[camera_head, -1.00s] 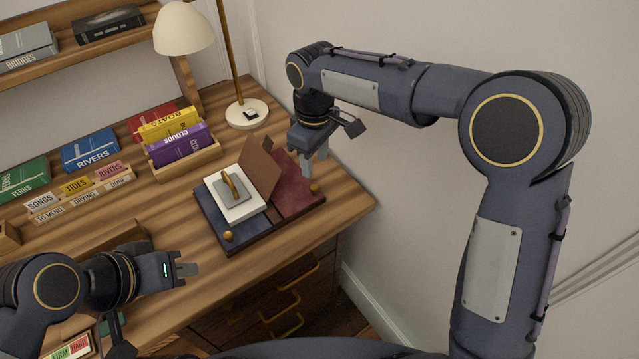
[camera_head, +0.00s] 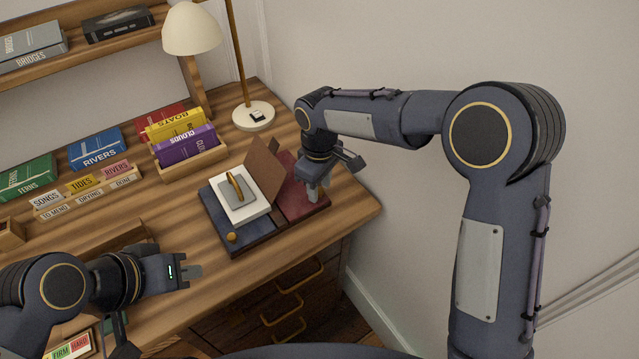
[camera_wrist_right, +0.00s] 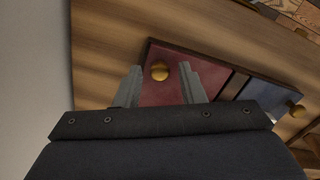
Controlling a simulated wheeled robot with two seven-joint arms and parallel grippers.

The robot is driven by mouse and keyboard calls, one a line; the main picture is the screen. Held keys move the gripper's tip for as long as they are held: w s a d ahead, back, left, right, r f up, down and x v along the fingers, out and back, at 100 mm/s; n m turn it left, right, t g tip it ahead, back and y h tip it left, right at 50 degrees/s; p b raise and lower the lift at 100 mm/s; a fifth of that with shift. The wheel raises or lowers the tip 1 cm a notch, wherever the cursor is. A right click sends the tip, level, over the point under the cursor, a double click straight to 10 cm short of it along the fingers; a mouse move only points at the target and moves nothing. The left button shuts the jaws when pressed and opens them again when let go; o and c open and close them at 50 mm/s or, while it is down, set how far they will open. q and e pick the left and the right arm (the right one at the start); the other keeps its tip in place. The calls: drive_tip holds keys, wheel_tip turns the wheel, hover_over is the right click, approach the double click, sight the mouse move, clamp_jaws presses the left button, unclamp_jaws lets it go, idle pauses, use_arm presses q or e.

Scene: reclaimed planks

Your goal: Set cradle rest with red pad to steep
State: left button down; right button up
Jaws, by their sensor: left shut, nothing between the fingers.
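The cradle stands on the desk with a blue pad (camera_head: 214,212) on its left rest and a red pad (camera_head: 294,201) on its right rest. The red rest looks low, nearly flat; its exact angle is hard to tell. A white book (camera_head: 246,207) with a brass-handled grey weight (camera_head: 233,190) lies on the blue side, its brown cover (camera_head: 265,168) raised at a slant. My right gripper (camera_head: 314,193) is over the red pad's near right edge. In the right wrist view its open fingers stand either side of the brass knob (camera_wrist_right: 159,72), with gaps showing. My left gripper (camera_head: 191,271) is shut and empty.
A lamp (camera_head: 254,115) stands behind the cradle. A wooden holder (camera_head: 190,168) with purple and yellow books is behind left. Labelled cards (camera_head: 82,185) and more books lie further left. Bare desk lies left of the cradle; the desk's front edge is close before it.

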clamp_jaws()
drive_tip(key=shift+r, duration=0.1)
drive_tip(key=shift+s+a+r+t+h+p, duration=0.15)
drive_tip(key=shift+a+r+t+h+p, duration=0.2)
drive_tip(key=shift+r+h, duration=0.15)
drive_tip(key=shift+s+a+r+t+h+p, duration=0.25)
drive_tip(key=shift+r+t+h, duration=0.1)
drive_tip(key=shift+r+h, duration=0.1)
drive_tip(key=shift+s+a+r+t+h+p, duration=0.15)
drive_tip(key=shift+a+r+t+h, duration=0.15)
drive_tip(key=shift+h, duration=0.15)
drive_tip(key=shift+s+a+r+t+h+p, duration=0.2)
drive_tip(key=shift+s+a+r+t+h, duration=0.3)
drive_tip(key=shift+h, duration=0.35)
drive_tip(key=shift+s+a+r+t+h+p, duration=0.15)
drive_tip(key=shift+s+a+r+t+h, duration=0.25)
drive_tip(key=shift+a+t+h, duration=0.35)
drive_tip(key=shift+w+d, duration=0.1)
drive_tip(key=shift+o, duration=0.9)
unclamp_jaws()
